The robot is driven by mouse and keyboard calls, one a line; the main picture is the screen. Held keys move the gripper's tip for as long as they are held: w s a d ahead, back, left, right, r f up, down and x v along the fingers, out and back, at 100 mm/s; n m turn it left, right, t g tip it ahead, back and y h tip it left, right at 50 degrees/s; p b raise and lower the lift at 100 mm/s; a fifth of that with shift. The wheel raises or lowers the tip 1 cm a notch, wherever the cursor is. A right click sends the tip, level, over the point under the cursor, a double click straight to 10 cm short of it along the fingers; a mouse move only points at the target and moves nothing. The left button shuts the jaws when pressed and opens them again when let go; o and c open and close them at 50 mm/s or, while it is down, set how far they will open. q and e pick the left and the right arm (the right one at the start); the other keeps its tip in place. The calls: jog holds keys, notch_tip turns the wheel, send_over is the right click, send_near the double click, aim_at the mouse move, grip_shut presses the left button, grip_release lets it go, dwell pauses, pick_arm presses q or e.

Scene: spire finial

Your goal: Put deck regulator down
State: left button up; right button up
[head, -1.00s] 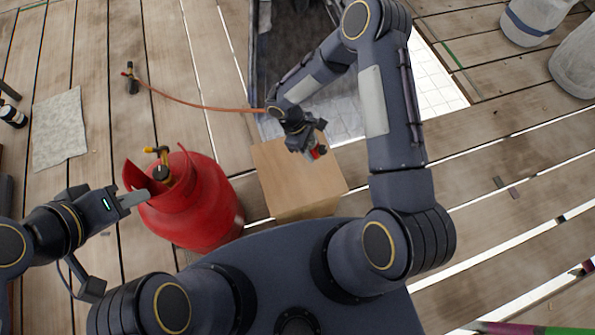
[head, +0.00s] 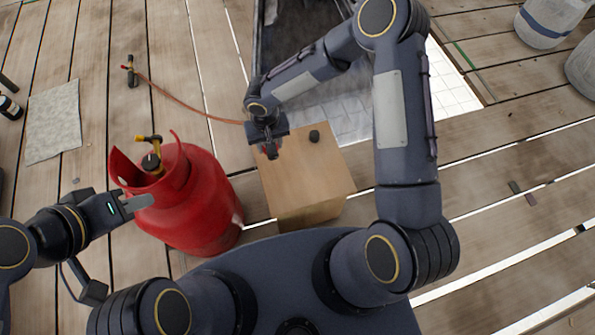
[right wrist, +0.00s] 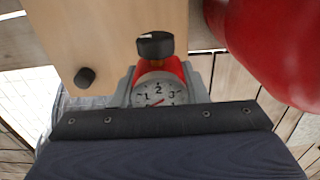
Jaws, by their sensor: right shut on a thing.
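The deck regulator (right wrist: 160,78) is red, with a white dial gauge and a black knob. My right gripper (right wrist: 158,92) is shut on it, with a grey finger on each side in the right wrist view. In the head view my right gripper (head: 270,147) is over the left back edge of a wooden box (head: 310,185). I cannot tell whether the regulator touches the box. My left gripper (head: 136,204) is beside the red gas cylinder (head: 200,205); its finger gap is unclear.
A small black knob (head: 314,136) sits on the box top, most of which is bare. The cylinder has a yellow-handled valve (head: 150,150). An orange hose (head: 190,107) runs from a torch (head: 130,72) to behind my right gripper. A cloth (head: 53,122) lies left.

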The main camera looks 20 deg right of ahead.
jog(key=b, duration=0.2)
send_over(296, 177)
jog(key=f, duration=0.6)
jog(key=shift+w+a+f, duration=0.2)
jog(key=shift+a+f, duration=0.05)
jog(key=shift+f, duration=0.05)
jog(key=shift+s+d+f+b, duration=0.15)
jog(key=shift+f+b, duration=0.15)
notch_tip(296, 177, down, 3)
jog(key=shift+s+d+f+b, duration=0.15)
jog(key=shift+b, duration=0.5)
grip_shut()
jog(key=o, duration=1.3)
grip_release()
jog(key=shift+f, duration=0.1)
